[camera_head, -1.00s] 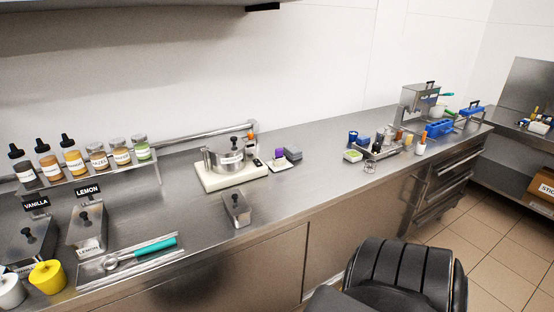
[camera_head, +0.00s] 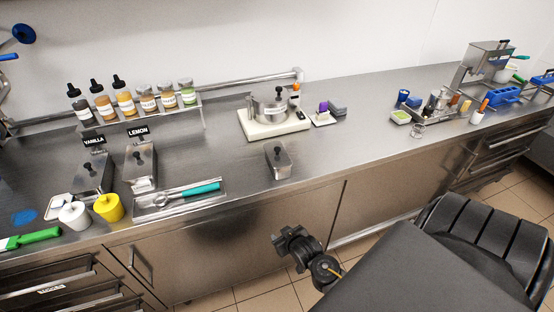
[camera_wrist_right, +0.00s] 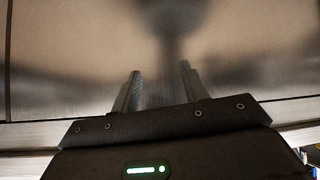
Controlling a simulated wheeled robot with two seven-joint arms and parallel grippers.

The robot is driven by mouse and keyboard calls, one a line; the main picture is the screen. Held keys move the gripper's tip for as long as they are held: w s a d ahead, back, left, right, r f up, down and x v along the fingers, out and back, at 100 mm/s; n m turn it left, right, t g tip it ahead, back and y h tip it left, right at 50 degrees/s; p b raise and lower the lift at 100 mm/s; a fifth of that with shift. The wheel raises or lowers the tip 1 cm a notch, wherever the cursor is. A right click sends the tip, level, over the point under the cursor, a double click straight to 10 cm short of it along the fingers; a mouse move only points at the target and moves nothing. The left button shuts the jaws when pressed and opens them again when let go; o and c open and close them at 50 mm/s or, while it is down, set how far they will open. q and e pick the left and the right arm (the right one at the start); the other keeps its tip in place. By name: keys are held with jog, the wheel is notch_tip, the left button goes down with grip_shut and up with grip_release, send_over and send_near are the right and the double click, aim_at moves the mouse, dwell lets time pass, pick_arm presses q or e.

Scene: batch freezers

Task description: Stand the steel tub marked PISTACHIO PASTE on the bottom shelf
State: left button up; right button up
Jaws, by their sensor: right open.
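A round lidded steel tub (camera_head: 270,106) with a pale label stands upright on a white scale (camera_head: 250,127) on the counter; its lettering is too small to read. A small rectangular lidded steel container (camera_head: 280,161) stands in front of it. I cannot tell from these frames which vessel is marked PISTACHIO PASTE. No bottom shelf can be made out. My right gripper (camera_head: 290,243) is in front of the cabinet fronts, below the counter edge and apart from the vessels. In the right wrist view the right gripper (camera_wrist_right: 160,86) is open and empty, facing blurred steel. My left gripper is not in view.
VANILLA (camera_head: 93,172) and LEMON (camera_head: 139,162) containers, white and yellow pots and a tray (camera_head: 180,198) with a turquoise-handled scoop crowd the left counter. A bottle rack (camera_head: 140,115) stands behind. Bare counter (camera_head: 350,155) lies right of the small container.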

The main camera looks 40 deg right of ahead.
jog(key=w+d+r+t, duration=0.1)
jog(key=r, duration=0.4)
jog(key=w+d+r+t, duration=0.1)
jog(key=r, duration=0.4)
jog(key=w+d+r+m+h, duration=0.1)
jog(key=r, duration=0.5)
jog(key=shift+w+t+p, duration=0.2)
jog(key=shift+t+p, duration=0.2)
jog(key=m+t+h, duration=0.2)
jog(key=t, duration=0.1)
send_near(279, 150)
jog(key=shift+g, duration=0.3)
jog(key=p+x, duration=0.1)
jog(key=x, duration=0.5)
jog(key=shift+w+a+r, duration=0.1)
jog(key=shift+a+r, duration=0.1)
jog(key=shift+w+d+r+p, duration=0.1)
jog(key=shift+w+p, duration=0.05)
jog(key=shift+p, duration=0.3)
jog(key=p+x, duration=0.2)
jog(key=x, duration=0.2)
jog(key=shift+w+d, duration=0.1)
jog(key=shift+w+f, duration=0.2)
jog(key=shift+w, duration=0.1)
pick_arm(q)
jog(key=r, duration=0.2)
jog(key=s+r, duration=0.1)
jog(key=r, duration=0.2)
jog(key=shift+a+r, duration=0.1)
